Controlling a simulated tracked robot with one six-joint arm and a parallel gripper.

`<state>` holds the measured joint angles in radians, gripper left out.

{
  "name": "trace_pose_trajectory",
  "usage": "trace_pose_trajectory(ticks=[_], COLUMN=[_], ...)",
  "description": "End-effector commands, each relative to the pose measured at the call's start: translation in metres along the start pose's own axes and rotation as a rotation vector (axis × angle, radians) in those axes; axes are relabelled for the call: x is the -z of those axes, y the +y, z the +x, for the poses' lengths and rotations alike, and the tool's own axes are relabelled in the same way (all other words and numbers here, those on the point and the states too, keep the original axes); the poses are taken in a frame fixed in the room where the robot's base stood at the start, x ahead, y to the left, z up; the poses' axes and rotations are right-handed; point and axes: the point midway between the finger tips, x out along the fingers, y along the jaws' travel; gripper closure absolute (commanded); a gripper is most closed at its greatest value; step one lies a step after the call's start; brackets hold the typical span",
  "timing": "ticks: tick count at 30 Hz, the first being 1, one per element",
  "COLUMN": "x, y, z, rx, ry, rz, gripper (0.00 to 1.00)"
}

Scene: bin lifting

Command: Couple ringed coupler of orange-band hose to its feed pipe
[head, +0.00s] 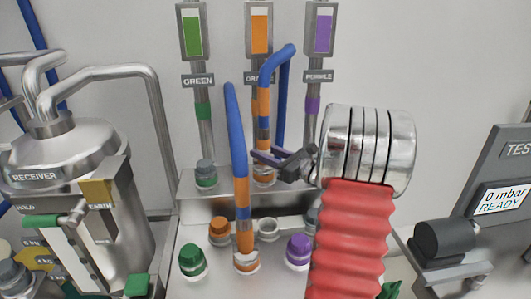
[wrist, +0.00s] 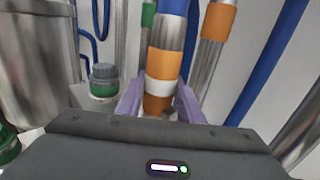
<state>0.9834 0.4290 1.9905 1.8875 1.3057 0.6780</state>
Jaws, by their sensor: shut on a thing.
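My gripper (head: 268,157) is at the rear ledge by the orange station, its purple fingers closed on the coupler (wrist: 165,65) of a blue hose. In the wrist view the fingers sit on both sides of this steel and orange coupler. The blue hose (head: 277,55) arches above it. The orange-marked feed pipe stub (head: 265,181) stands below the gripper, in line with the coupler. A pale ring (wrist: 160,88) shows between orange parts. I cannot tell whether coupler and stub are apart or joined. A second blue hose (head: 236,130) with orange bands stands upright in the front row.
The receiver tank (head: 70,165) stands at left. Capped stubs, green (head: 192,260), orange (head: 219,230) and purple (head: 299,250), flank the front hose. A test station (head: 505,185) is at right.

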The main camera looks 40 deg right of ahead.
Motion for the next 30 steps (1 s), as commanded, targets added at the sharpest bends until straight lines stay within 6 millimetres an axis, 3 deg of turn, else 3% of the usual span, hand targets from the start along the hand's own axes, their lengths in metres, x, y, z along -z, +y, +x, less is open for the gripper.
trace_pose_trajectory(ticks=[13, 14, 22, 27, 30], x=[0.0024, 0.0025, 0.0018, 0.0015, 0.0023], y=[-0.0001, -0.0001, -0.0001, -0.0002, -0.0001], z=[-0.0001, -0.0002, -0.0002, -0.0002, -0.0003], rx=[0.001, 0.001, 0.001, 0.001, 0.001], ry=[0.003, 0.003, 0.002, 0.002, 0.003], rz=[0.002, 0.002, 0.001, 0.001, 0.002], gripper=[0.97, 0.64, 0.45, 0.44, 0.38])
